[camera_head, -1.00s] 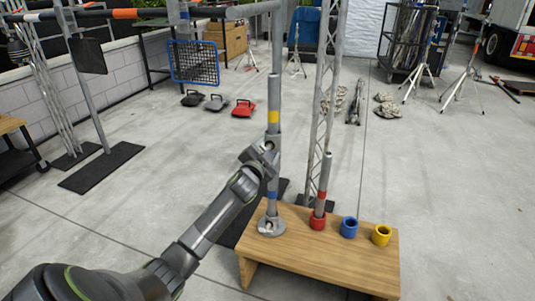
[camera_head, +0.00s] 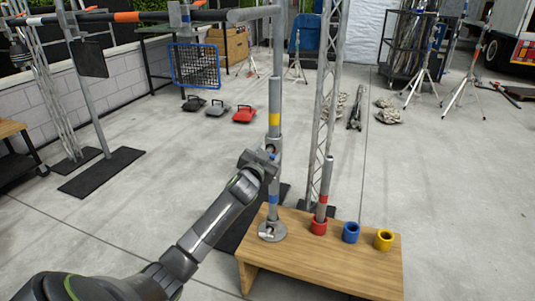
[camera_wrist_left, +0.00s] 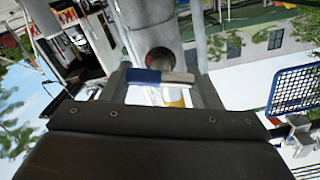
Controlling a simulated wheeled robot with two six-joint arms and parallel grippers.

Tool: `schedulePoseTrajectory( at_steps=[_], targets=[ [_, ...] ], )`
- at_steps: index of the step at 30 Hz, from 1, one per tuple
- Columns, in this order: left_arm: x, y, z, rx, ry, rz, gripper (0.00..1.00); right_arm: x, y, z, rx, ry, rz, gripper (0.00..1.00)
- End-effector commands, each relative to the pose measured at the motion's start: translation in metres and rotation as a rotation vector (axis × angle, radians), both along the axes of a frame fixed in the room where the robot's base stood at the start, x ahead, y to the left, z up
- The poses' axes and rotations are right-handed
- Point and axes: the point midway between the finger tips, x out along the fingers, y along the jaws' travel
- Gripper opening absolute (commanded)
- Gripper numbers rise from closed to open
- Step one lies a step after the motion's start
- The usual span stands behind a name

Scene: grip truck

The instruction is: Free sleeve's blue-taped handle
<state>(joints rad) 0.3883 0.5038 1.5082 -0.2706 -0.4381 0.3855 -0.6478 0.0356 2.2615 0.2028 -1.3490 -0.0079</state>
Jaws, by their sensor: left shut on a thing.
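A grey upright pole stands on the wooden bench, with a yellow tape band (camera_head: 274,119) above and a blue tape band (camera_head: 273,199) low down. Its foot sits in a grey round base (camera_head: 272,232). A wider grey sleeve (camera_head: 274,145) surrounds the pole at mid-height. My left gripper (camera_head: 268,158) is beside this sleeve, shut on a short handle with blue tape. In the left wrist view the blue-taped handle (camera_wrist_left: 143,75) lies crosswise between the fingers, under the sleeve's open tube end (camera_wrist_left: 160,58). The gripper partly hides the handle in the head view. My right gripper is out of view.
The wooden bench (camera_head: 330,262) also holds a red cup (camera_head: 319,227) with a red-banded pole, a blue cup (camera_head: 351,232) and a yellow cup (camera_head: 384,239). A lattice truss (camera_head: 325,110) rises close behind.

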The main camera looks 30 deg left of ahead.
Motion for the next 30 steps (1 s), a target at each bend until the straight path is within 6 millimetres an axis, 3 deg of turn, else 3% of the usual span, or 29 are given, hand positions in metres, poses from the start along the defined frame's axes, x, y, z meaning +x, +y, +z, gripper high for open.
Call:
schedulePoseTrajectory(
  at_steps=[7,8,12,23,30],
  targets=[
    [0.000,0.000,-0.002,0.000,0.004,0.001,0.32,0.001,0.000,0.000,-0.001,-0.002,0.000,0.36],
    [0.000,0.000,-0.002,0.000,0.004,0.001,0.58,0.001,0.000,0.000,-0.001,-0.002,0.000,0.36],
    [0.000,0.000,-0.001,0.000,0.003,0.001,0.76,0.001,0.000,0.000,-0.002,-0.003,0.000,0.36],
    [-0.003,-0.001,-0.001,0.002,0.001,0.000,0.76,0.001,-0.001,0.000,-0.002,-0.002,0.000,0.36],
    [-0.032,-0.007,0.000,0.002,0.003,0.000,0.76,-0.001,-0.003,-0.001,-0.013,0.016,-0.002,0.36]
  ],
)
